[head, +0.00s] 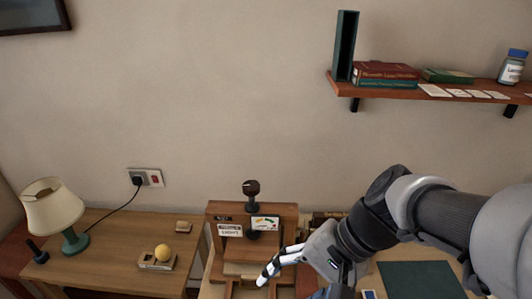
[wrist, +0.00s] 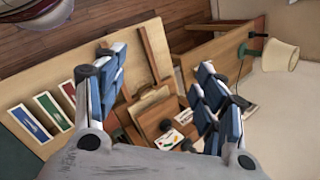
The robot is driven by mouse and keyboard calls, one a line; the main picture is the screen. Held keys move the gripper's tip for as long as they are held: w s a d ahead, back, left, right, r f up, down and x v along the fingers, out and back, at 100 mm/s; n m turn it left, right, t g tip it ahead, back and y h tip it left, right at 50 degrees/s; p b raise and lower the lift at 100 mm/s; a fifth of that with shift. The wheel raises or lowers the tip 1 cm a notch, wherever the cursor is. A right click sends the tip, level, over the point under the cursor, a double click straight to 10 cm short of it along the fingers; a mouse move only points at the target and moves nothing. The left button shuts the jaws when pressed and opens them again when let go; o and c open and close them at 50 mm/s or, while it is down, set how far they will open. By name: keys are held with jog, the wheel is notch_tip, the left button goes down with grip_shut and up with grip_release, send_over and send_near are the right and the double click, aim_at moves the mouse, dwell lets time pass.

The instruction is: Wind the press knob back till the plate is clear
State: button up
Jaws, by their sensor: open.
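The wooden press (head: 285,213) stands on the bench in the head view. Its dark knob (head: 251,188) sits on top of the crossbeam. A dark round part (head: 253,235) shows below the beam, and a pale wooden board (head: 240,269) lies lower in the frame. I cannot tell the gap over the plate. My gripper (head: 266,273) is in front of the press, low, with its fingers overlapping the lower frame. In the wrist view, the press (wrist: 153,103) lies between the two open, empty fingers (wrist: 160,82), apart from the knob (wrist: 187,145).
A dark green mat (head: 420,280) lies right of my gripper. A wall shelf (head: 430,92) with books is above right. Coloured cards (wrist: 30,124) lie on the bench.

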jog(key=w+a+m+y+p, duration=0.2)
jog(key=w+m+y, duration=0.2)
jog(key=w, duration=0.2)
jog(key=m+t+y+p, duration=0.4)
jog(key=m+t, duration=0.7)
jog(key=m, duration=0.4)
send_near(258, 189)
jog(key=b+x, duration=0.1)
jog(key=x, duration=1.1)
jog(key=shift+w+a+r+b, duration=0.1)
jog(key=shift+w+a+b, duration=0.1)
jog(key=shift+a+b, duration=0.15)
